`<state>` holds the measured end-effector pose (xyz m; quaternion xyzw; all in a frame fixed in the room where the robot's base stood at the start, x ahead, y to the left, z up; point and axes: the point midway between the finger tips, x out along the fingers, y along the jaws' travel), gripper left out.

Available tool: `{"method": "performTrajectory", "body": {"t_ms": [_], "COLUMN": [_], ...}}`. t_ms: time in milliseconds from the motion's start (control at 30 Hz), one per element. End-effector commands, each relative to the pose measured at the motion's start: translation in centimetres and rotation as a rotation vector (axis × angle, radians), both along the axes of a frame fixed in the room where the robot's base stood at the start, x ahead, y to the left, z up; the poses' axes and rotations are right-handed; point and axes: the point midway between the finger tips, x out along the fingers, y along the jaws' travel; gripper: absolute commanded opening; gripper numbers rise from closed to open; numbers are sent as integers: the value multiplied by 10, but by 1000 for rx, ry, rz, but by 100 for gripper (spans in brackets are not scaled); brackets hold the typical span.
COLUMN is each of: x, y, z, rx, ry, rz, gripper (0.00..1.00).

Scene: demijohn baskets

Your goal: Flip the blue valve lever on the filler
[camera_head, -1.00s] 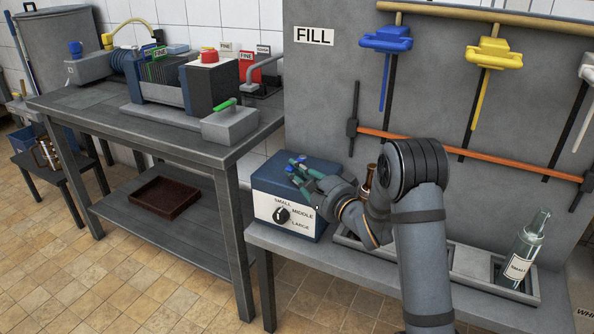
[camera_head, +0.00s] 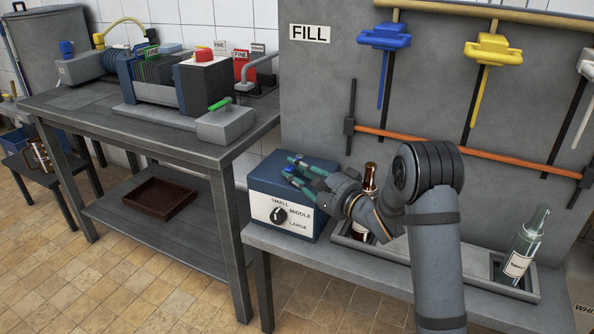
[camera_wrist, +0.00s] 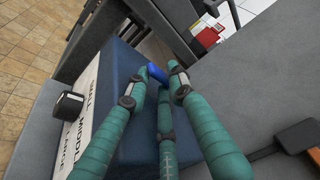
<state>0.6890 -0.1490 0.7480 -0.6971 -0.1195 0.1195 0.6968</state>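The blue valve lever (camera_head: 383,78) hangs straight down from its blue tap (camera_head: 384,37) on the grey FILL panel. My gripper (camera_head: 298,169) is well below and left of it, over the top of the blue dial box (camera_head: 264,184). In the wrist view, my teal fingers (camera_wrist: 158,77) are spread with a gap between them, above the blue box top. A small blue piece (camera_wrist: 156,72) shows between the fingertips; whether they touch it I cannot tell. The tap and its lever are not in the wrist view.
A yellow tap (camera_head: 492,50) hangs right of the blue one. An orange bar (camera_head: 455,148) crosses the panel below the levers. A brown bottle (camera_head: 369,178) stands partly behind my wrist, and a clear bottle (camera_head: 523,250) leans at the right. A workbench (camera_head: 75,105) stands left.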

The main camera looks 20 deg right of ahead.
Motion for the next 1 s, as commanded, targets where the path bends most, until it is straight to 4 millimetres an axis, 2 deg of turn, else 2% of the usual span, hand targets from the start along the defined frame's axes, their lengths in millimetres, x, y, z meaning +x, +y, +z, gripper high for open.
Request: {"method": "performTrajectory", "body": {"t_ms": [233, 367, 800, 1000], "x": [-1, -12, -94, -111], "y": [-1, -5, -34, -39], "z": [0, 0, 0, 0], "rx": [0, 1, 1, 0], "ry": [0, 1, 1, 0], "rz": [-1, -2, -4, -1], "gripper": [22, 22, 22, 22]}}
